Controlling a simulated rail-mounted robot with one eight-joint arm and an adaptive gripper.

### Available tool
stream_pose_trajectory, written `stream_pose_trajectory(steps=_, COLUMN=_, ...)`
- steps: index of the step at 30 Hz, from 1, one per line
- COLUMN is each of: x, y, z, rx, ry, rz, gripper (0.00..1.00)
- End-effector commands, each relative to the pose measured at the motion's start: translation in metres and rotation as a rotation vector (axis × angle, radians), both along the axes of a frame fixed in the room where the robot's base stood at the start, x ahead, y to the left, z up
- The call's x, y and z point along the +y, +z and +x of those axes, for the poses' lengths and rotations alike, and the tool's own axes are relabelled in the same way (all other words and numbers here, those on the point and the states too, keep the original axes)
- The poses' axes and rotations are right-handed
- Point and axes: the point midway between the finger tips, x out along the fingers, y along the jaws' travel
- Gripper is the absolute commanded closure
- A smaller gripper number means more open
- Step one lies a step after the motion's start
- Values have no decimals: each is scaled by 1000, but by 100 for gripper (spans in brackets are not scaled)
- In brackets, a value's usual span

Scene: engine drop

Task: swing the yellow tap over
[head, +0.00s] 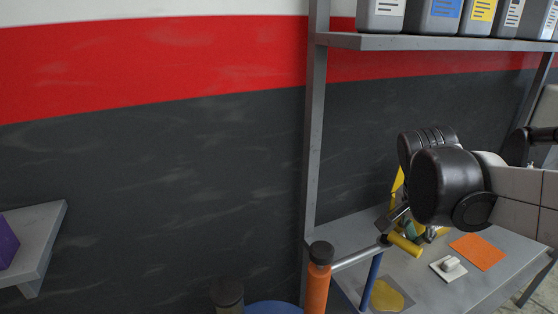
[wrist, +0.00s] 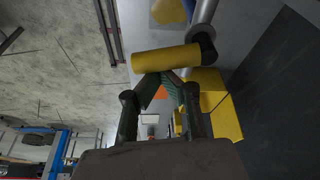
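The yellow tap handle (head: 405,244) is a short bar at the black-collared end of a grey pipe (head: 357,258), low over the grey bench. In the wrist view the handle (wrist: 165,60) lies across the picture, with the pipe (wrist: 203,14) running up from its right end. My gripper (wrist: 161,76) is at the handle's near side. Its fingers slope together and their tips look closed, touching or very close to the handle, not around it. In the head view my wrist hides much of the gripper (head: 412,226), which is just above the handle.
On the bench (head: 425,272) are an orange sheet (head: 478,252), a white switch-like block (head: 449,267) and a yellow puddle (head: 388,296). An orange cylinder (head: 318,281) stands left of the pipe. A yellow box (wrist: 222,108) is close right of my gripper. A shelf (head: 430,42) with jugs is above.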

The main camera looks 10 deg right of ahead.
Motion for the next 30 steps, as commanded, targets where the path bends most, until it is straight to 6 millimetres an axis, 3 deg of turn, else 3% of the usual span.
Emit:
stream_pose_trajectory(steps=9, x=0, y=0, z=-10, rx=0, ry=-15, rz=1, gripper=100)
stream_pose_trajectory(steps=30, x=3, y=-1, z=-13, rx=1, ry=-15, rz=3, gripper=100)
